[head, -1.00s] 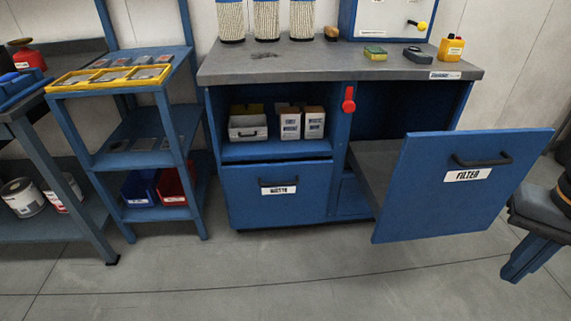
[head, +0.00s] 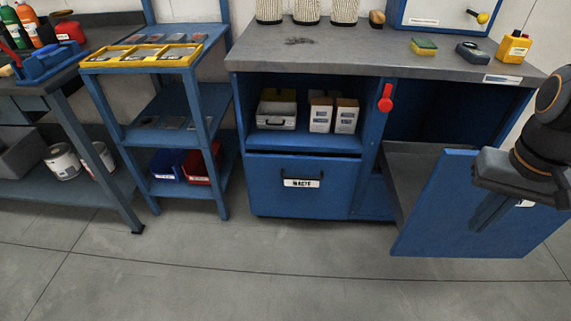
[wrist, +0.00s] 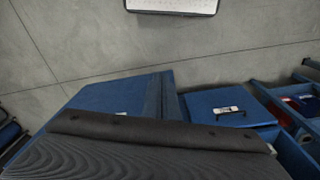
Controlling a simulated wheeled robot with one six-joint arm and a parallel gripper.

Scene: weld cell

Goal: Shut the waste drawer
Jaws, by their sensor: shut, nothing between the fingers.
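The waste drawer (head: 270,199) is a blue front with a dark handle and a "WASTE" label, low in the left part of the cabinet in the head view. A thin dark gap runs along its top edge; I cannot tell exactly how far out it stands. It also shows in the wrist view (wrist: 205,104), with its label and handle. My gripper (head: 478,226) is shut and empty at the right of the head view, pointing down in front of the filter pull-out, well to the right of the waste drawer. A dark part of my arm's end fills the bottom of the wrist view.
The filter pull-out (head: 425,225) stands far out, right of the waste drawer; my arm hides its handle and most of its label. A red knob (head: 386,98) is on the cabinet post. A blue shelf rack (head: 222,180) stands left. The floor (head: 200,280) in front is clear.

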